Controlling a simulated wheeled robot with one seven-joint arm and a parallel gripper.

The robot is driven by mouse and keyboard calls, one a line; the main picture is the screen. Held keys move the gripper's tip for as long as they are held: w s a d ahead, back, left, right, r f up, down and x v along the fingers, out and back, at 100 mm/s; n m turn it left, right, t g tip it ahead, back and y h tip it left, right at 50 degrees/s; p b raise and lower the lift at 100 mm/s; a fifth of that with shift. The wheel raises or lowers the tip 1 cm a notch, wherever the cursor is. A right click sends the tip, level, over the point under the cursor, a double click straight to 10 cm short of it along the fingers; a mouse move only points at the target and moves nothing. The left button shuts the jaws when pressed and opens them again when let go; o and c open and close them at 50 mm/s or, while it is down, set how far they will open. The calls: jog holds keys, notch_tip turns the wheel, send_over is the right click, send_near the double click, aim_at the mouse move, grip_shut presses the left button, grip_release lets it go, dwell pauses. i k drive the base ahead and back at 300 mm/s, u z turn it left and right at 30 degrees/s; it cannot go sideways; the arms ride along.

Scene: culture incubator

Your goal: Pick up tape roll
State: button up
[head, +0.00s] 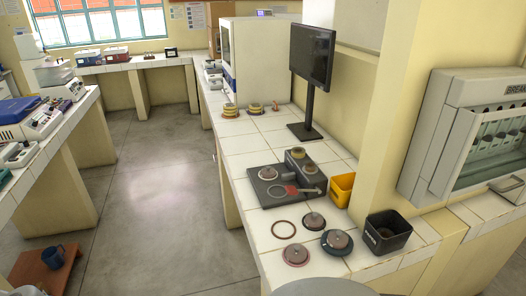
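No object is plainly recognisable as the tape roll in the head view. A thin brown ring (284,229) lies flat near the front of the white-tiled counter (258,208). Close to it are a reddish disc with a pale centre (296,254), a dark disc (314,220) and a larger dark blue-grey disc with a brown centre (337,242). Farther back, yellowish round stacks (230,111) and (255,108) sit on the same counter. I cannot tell which of these is the tape roll. My gripper is not in view.
A dark slab with round pieces and a red-headed tool (290,190) lies behind the discs. A yellow bin (342,188) and a black bin (388,232) stand to their right. A monitor (311,55) rises farther back. The floor (160,190) left of the counter is open.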

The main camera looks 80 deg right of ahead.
aim_at(297, 152)
jog(key=i, duration=1.3)
jog(key=z, duration=3.05)
jog(key=i, duration=2.35)
jog(key=u, duration=0.45)
